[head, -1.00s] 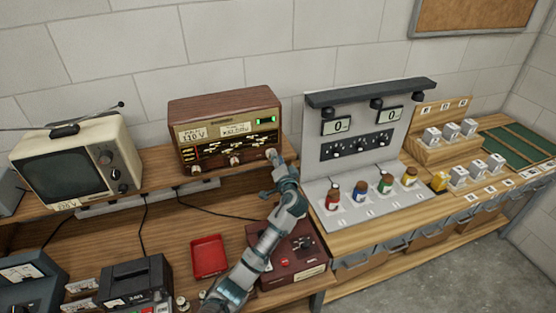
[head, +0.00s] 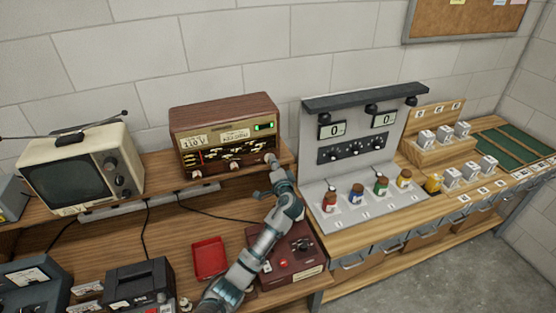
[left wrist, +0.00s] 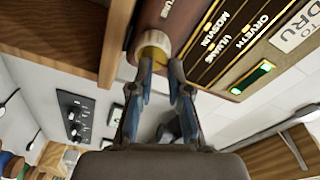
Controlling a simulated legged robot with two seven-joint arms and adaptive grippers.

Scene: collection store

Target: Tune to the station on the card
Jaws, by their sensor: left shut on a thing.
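The brown wooden radio (head: 228,135) stands on the shelf in the head view, with paper labels and a lit green indicator on its front. In the left wrist view its dial panel (left wrist: 235,40) shows station names, and a round knob (left wrist: 154,45) sits between my fingertips. My left gripper (head: 273,167) reaches the knob at the radio's lower right. In the left wrist view my left gripper (left wrist: 162,68) is shut on that knob. My right gripper is not in view.
An old television (head: 82,170) stands left of the radio. A red tray (head: 209,258) and a dark red box (head: 300,262) are on the bench below. A grey panel with two displays (head: 360,135) and several small bottles stands to the right.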

